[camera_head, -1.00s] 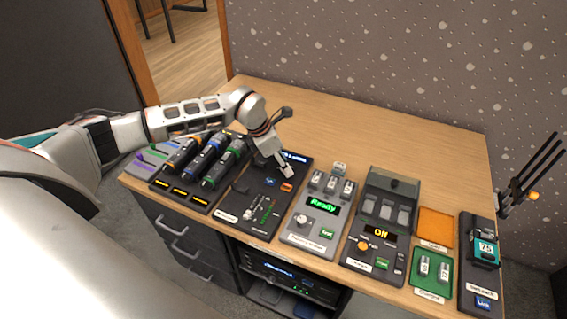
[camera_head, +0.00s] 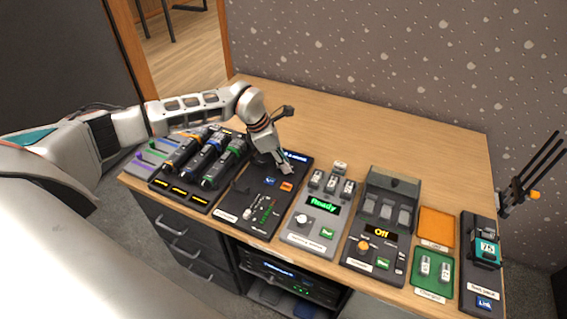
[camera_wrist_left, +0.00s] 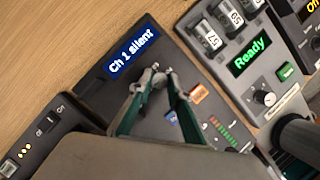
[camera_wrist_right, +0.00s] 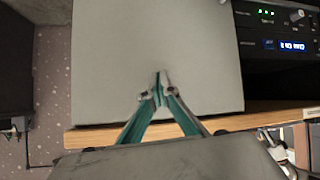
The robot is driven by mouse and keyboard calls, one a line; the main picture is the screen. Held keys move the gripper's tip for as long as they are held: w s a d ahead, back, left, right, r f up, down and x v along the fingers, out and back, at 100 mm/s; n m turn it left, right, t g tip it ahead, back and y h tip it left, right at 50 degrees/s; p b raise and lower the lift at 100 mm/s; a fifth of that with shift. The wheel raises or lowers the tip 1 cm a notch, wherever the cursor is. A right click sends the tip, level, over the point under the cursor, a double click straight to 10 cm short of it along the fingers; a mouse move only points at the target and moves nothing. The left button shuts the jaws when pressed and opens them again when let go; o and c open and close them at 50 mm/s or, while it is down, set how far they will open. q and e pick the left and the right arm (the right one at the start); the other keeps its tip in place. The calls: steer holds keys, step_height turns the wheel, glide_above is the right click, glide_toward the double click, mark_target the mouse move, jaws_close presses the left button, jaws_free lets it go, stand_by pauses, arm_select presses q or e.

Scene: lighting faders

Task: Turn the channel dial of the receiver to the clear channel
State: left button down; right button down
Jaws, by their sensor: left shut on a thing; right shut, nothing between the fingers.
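The receiver is a black panel (camera_head: 252,192) on the desk, left of the middle, with a blue button, an orange button and a level bar. Its blue display (camera_wrist_left: 131,52) reads "Ch 1 silent" in the left wrist view. My left gripper (camera_head: 285,171) is over the panel's upper part, just below the display. In the left wrist view its fingertips (camera_wrist_left: 150,76) are shut on the channel dial, which the fingers mostly hide. My right gripper (camera_wrist_right: 162,82) is shut and empty in the right wrist view, before a plain grey surface.
Wireless microphones (camera_head: 204,159) lie in a charger to the left. A grey unit (camera_head: 315,228) reading "Ready" stands close on the right, then a unit (camera_head: 378,242) reading "Off". Green (camera_head: 432,282) and orange (camera_head: 436,223) trays are farther right. The desk's back is clear.

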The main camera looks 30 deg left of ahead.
arm_select(q)
steer(key=m+b, duration=0.1)
steer(key=m, duration=0.1)
steer(key=m+g+h+b, duration=0.1)
steer(key=m, duration=0.1)
steer(key=shift+w+f+g, duration=0.1)
steer(key=shift+w+g, duration=0.1)
steer(key=shift+g, duration=0.1)
steer(key=m+g+b, duration=0.1)
steer(key=m+b, duration=0.1)
steer(key=m, duration=0.2)
steer(key=shift+w, duration=0.1)
steer(key=shift+m+g+b, duration=0.45)
steer(key=shift+m+g, duration=0.05)
steer(key=shift+m, duration=0.5)
steer(key=c, duration=2.1)
jaws_free()
steer(key=shift+o, duration=1.1)
